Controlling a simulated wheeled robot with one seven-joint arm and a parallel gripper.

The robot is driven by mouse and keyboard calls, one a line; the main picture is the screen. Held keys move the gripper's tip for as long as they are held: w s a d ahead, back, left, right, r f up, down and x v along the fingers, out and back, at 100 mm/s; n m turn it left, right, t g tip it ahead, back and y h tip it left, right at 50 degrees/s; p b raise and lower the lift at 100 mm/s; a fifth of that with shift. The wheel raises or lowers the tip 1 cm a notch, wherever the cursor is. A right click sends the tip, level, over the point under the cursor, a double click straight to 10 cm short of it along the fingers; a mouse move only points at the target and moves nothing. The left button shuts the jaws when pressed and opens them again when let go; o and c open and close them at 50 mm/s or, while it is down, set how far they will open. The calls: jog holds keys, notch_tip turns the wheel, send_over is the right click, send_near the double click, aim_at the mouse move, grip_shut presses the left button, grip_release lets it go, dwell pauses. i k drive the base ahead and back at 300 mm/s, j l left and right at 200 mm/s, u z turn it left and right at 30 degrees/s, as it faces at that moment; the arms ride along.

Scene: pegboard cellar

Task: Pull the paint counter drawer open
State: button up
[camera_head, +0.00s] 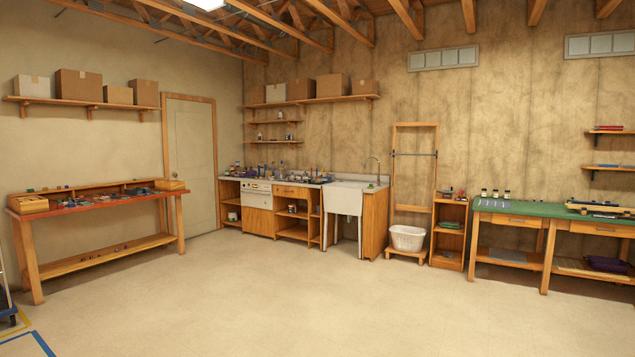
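A paint counter (312,186) with a pale top stands against the back wall, left of a white utility sink. A closed wooden drawer (290,191) shows in its front, just under the top, above an open shelf space. A white panel with small dark marks is left of the drawer. The drawer's handle is too small to make out clearly. My gripper is not in view, and the counter stands well across the room.
Open floor (260,290) lies before the counter. A red-topped workbench (110,200) stands along the left wall. The white sink (344,200), a white basket (407,238) and a green-topped bench (545,211) with drawers stand to the right.

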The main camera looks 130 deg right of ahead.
aim_at(279, 189)
jog(key=l+z, duration=0.15)
jog(key=z, duration=0.35)
jog(key=k+l+z, duration=0.1)
jog(key=z, duration=0.4)
jog(key=l+z, duration=0.2)
jog(key=z, duration=0.3)
jog(key=l+z, duration=0.15)
jog(key=z, duration=0.35)
jog(key=i+l+z, duration=0.2)
jog(key=l+z, duration=0.2)
jog(key=i+l+z, duration=0.25)
jog(key=l+z, duration=0.2)
jog(key=i+l+z, duration=0.6)
jog(key=z, duration=0.2)
jog(key=i+l+z, duration=0.15)
jog(key=i+z, duration=0.15)
jog(key=i, duration=0.35)
jog(key=i+z, duration=0.25)
jog(key=i, duration=5.5)
jog(key=i+z, duration=0.25)
jog(key=i, duration=0.3)
jog(key=i+j+z, duration=0.25)
jog(key=i, duration=0.25)
jog(key=i+j+z, duration=0.3)
jog(key=i, duration=0.25)
jog(key=l, duration=0.1)
